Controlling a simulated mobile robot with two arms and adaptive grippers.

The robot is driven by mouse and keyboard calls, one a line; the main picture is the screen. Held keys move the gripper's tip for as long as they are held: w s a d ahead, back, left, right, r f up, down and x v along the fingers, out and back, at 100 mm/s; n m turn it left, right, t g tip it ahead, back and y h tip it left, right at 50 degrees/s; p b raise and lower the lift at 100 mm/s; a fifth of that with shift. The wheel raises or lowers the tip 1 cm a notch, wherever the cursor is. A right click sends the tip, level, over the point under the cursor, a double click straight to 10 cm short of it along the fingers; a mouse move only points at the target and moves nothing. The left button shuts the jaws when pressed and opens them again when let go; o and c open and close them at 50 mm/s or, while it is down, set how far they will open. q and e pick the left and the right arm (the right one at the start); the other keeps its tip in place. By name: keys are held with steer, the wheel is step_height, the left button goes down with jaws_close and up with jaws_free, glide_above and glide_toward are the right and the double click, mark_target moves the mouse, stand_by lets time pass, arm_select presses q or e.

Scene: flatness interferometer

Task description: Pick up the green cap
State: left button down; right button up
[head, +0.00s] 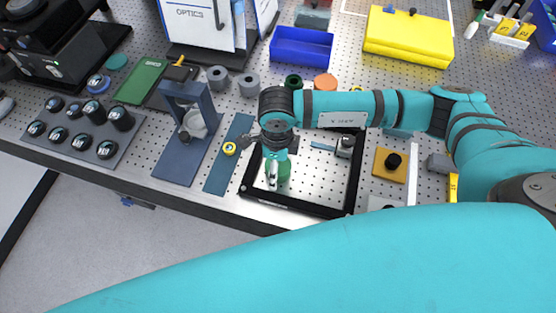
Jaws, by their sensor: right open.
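The gripper is open. My left gripper does not show.
A small metal block (344,147) sits in the frame's right part. A blue strip (222,172) with a yellow ring (230,149) and a dark blue stand (187,145) lie left. A yellow plate (390,165) with a black knob lies right. A blue bin (301,48) stands behind.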

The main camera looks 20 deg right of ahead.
steer(key=shift+f, duration=0.75)
steer(key=c, duration=1)
